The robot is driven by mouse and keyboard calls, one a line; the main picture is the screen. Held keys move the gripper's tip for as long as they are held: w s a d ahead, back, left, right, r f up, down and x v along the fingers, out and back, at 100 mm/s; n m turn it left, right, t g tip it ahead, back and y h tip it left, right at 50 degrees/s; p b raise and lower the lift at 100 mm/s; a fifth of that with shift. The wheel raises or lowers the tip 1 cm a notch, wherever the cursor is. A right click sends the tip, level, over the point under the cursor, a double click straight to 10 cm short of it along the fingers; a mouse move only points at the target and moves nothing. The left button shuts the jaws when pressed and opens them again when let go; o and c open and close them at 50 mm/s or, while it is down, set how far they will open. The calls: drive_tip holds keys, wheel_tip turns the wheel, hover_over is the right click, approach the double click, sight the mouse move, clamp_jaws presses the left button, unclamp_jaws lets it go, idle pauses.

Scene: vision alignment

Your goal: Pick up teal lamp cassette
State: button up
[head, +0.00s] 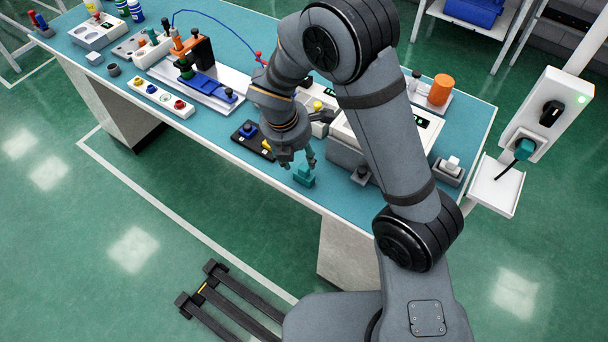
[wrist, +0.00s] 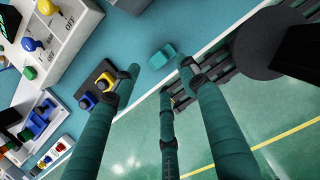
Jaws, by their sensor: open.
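The teal lamp cassette (head: 304,178) is a small block with a raised top, lying on the blue-green bench top near its front edge. It also shows in the wrist view (wrist: 161,56), just beyond my fingertips. My gripper (head: 297,162) is open above the cassette, with its fingers spread and nothing between them. In the wrist view my gripper (wrist: 158,72) has one fingertip left of the cassette and one right of it. A fingertip covers a little of the cassette in the head view. I cannot tell whether any finger touches it.
A black plate with blue and yellow knobs (head: 250,138) lies left of the cassette. The bench's pale front edge (wrist: 220,38) runs close by. Some bare bench surrounds the cassette.

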sight(304, 168)
drive_tip(key=x, duration=0.6)
drive_tip(key=shift+w+d+f, duration=0.15)
drive_tip(key=shift+w+f, duration=0.05)
drive_tip(key=shift+f, duration=0.15)
drive_tip(key=shift+c, duration=0.5)
clamp_jaws()
